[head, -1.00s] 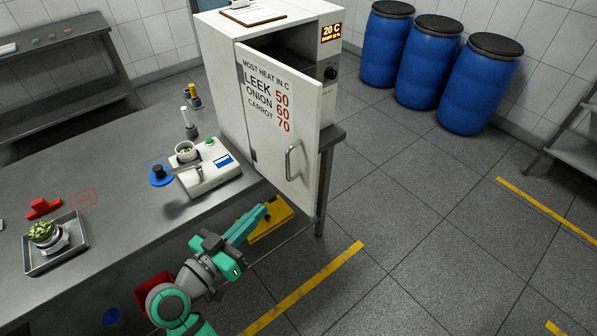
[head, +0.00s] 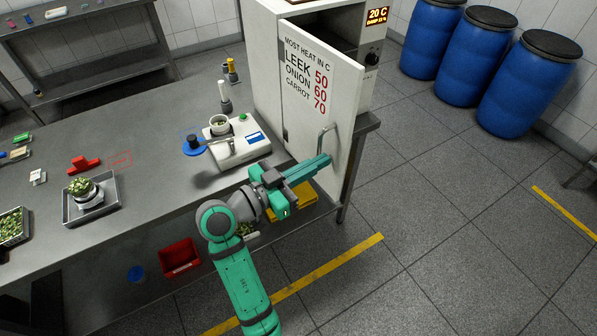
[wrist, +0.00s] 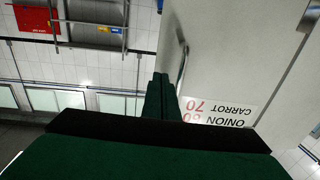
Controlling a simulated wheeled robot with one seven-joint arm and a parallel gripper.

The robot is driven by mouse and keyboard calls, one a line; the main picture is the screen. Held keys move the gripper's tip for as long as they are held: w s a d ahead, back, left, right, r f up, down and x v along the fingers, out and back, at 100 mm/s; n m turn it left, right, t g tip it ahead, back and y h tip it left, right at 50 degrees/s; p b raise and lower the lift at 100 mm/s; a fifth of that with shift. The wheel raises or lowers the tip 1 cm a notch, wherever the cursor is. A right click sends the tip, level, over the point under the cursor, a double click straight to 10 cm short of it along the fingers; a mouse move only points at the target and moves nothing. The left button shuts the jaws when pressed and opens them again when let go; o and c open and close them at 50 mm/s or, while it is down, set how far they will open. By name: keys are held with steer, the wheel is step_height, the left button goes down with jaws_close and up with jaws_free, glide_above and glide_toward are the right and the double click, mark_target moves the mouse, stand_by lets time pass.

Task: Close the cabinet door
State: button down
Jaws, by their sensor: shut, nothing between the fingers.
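The white cabinet (head: 268,60) stands at the back right end of the steel table. Its door (head: 310,85), printed with LEEK 50, ONION 60 and CARROT 70, stands ajar, with a dark gap along its top. The door handle (head: 322,140) is a metal bar near the door's free edge. My gripper (head: 328,160) is shut and empty, with its fingertips at the lower part of the handle; I cannot tell whether they touch. In the wrist view the shut fingers (wrist: 160,85) lie beside the handle (wrist: 183,65) and the door (wrist: 225,50).
A white device with a small pot (head: 238,150) stands on the table left of the door. A tray with a plant (head: 90,200) is farther left. Blue barrels (head: 475,55) stand at the back right. A yellow object (head: 292,200) lies below the tabletop.

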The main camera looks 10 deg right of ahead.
mark_target(341, 150)
steer(key=shift+x, duration=1.95)
steer(key=shift+w, duration=0.1)
